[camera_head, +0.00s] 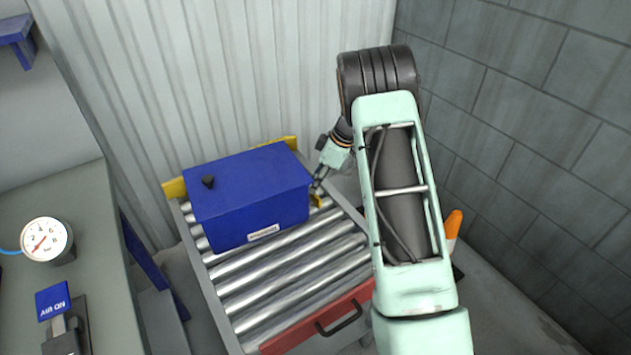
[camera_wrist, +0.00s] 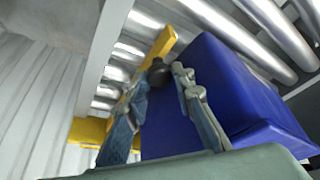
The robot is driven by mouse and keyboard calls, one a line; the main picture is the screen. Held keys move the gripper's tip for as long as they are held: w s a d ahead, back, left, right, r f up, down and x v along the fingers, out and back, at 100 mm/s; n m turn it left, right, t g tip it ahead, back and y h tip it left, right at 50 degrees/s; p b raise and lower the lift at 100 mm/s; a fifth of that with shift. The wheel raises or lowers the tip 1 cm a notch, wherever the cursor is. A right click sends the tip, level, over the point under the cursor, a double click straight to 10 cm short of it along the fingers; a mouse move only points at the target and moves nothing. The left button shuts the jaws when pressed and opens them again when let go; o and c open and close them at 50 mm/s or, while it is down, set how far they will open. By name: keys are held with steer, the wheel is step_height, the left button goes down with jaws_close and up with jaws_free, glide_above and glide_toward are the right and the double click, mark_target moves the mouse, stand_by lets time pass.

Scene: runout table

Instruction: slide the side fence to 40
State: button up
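The side fence shows as a yellow bar (camera_wrist: 165,43) beside the blue box in the wrist view. A short yellow end (camera_head: 318,201) shows at the box's right in the head view; the rest is hidden there. A dark round knob (camera_wrist: 158,72) sits by the bar. My gripper (camera_wrist: 160,75) has its two fingers apart, one on each side of the knob. I cannot tell whether they touch it. In the head view my gripper (camera_head: 320,180) is small, low at the box's right side. No scale or number 40 is readable.
The blue box (camera_head: 248,200), with a black knob on top, stands on the steel rollers (camera_head: 290,270). A yellow stop (camera_head: 175,188) shows behind it. A red front bar (camera_head: 320,318) closes the near end. A gauge (camera_head: 46,240) stands on the left bench. The front rollers are clear.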

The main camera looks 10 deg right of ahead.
jaws_close()
steer(key=d, duration=0.1)
steer(key=w+d+b, duration=0.1)
steer(key=d+b, duration=0.1)
steer(key=shift+w+d+f, duration=0.1)
steer(key=shift+w+d, duration=0.25)
steer(key=shift+d, duration=0.25)
steer(key=o, duration=0.8)
jaws_free()
steer(key=shift+w+d, duration=0.1)
steer(key=shift+d, duration=0.05)
